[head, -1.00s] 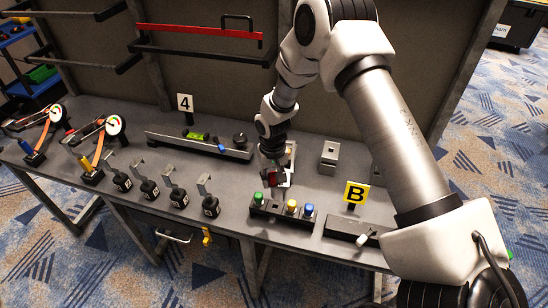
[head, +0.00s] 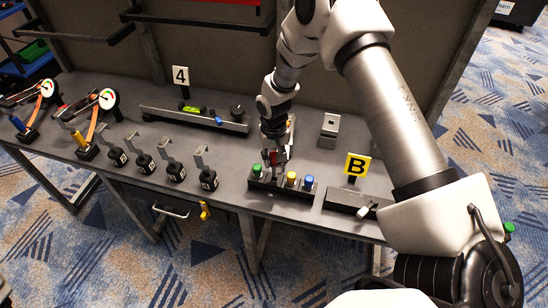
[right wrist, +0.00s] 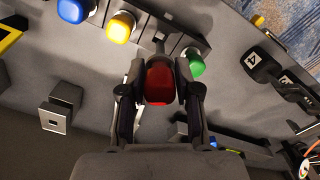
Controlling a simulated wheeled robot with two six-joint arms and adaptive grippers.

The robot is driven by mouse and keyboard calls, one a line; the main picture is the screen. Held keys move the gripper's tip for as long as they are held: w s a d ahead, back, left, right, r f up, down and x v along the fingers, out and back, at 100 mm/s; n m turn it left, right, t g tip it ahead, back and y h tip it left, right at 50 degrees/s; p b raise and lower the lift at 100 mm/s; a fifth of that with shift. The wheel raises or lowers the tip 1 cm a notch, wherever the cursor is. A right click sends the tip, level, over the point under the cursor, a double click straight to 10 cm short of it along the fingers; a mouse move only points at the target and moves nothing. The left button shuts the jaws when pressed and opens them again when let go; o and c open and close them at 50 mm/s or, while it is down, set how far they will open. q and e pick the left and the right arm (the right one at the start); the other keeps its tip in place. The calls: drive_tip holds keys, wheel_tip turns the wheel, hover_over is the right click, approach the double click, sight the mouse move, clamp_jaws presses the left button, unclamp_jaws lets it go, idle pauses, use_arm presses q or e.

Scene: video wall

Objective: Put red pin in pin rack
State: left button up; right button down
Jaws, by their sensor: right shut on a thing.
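The pin rack (head: 262,186) is a dark block near the front edge of the bench. It holds a green pin (head: 257,170) at its left end, then a gap, then a yellow pin (head: 291,178) and a blue pin (head: 308,182). My right gripper (head: 274,160) is shut on the red pin (right wrist: 159,82), over the gap between green and yellow. In the right wrist view the red head sits between the fingers and its grey shank points toward the rack. Whether the tip is in a hole cannot be told. My left gripper is not in view.
A yellow B sign (head: 356,166) stands right of the rack, behind a dark block with a white handle (head: 363,212). Several black clamps (head: 208,180) stand to the left. A grey block (head: 329,130) and a long rail (head: 170,117) are farther back.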

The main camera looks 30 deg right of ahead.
sight(274, 177)
drive_tip(key=shift+f, duration=0.4)
idle(0.4)
drive_tip(key=shift+f, duration=0.15)
drive_tip(key=shift+f+b, duration=0.4)
drive_tip(key=shift+f, duration=0.2)
drive_tip(key=shift+f, duration=0.15)
idle(0.6)
drive_tip(key=shift+f+b, duration=0.8)
drive_tip(key=shift+f, duration=0.6)
drive_tip(key=shift+f, duration=0.25)
drive_tip(key=shift+f+b, duration=0.4)
drive_tip(key=shift+f, duration=0.1)
drive_tip(key=shift+f, duration=0.15)
